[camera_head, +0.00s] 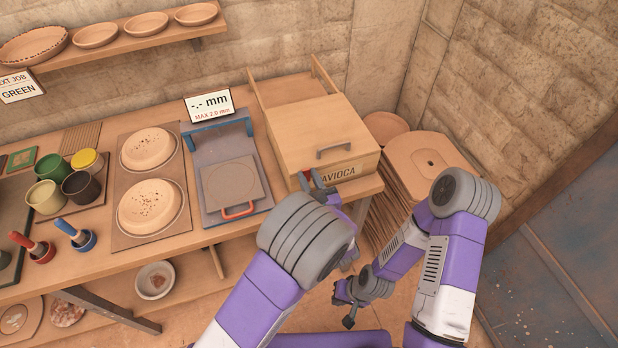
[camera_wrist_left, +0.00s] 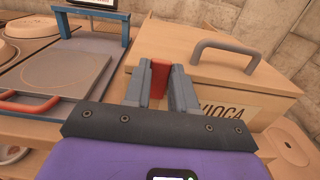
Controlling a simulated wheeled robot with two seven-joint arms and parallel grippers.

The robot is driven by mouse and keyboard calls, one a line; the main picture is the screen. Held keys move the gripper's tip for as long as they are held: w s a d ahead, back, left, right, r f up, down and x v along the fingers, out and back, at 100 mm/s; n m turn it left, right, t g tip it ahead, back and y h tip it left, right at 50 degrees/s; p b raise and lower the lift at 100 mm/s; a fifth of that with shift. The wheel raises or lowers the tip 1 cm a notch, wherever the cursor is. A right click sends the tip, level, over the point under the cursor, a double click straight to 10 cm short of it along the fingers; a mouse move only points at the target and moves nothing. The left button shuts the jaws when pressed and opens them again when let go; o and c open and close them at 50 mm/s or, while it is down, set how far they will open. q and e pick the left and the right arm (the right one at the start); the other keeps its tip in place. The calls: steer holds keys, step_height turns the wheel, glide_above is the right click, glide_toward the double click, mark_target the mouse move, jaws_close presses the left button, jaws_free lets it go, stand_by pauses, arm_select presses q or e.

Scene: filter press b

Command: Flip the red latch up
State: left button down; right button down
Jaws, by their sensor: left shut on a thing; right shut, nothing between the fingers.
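The red latch (camera_wrist_left: 159,78) is on the front of the wooden box marked "AVIOCA" (camera_head: 315,130), near the box's left front corner. It stands between the two grey fingers of my left gripper (camera_wrist_left: 160,88), which is shut on it. In the head view the left gripper (camera_head: 318,181) is at the box front, and only a little red of the latch (camera_head: 306,178) shows. The box lid is down, with a grey handle (camera_wrist_left: 227,56) on top. My right gripper (camera_head: 349,305) is shut and empty, low in front of the bench.
A blue-framed press (camera_head: 232,177) with a red handle stands left of the box. Plates (camera_head: 148,148), cups (camera_head: 80,187) and red and blue stamps (camera_head: 76,234) lie further left. A stack of boards (camera_head: 428,160) stands right of the box, near the wall.

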arm_select(q)
steer(key=c, duration=0.9)
jaws_free()
steer(key=v, duration=0.7)
steer(key=shift+s+p, duration=0.3)
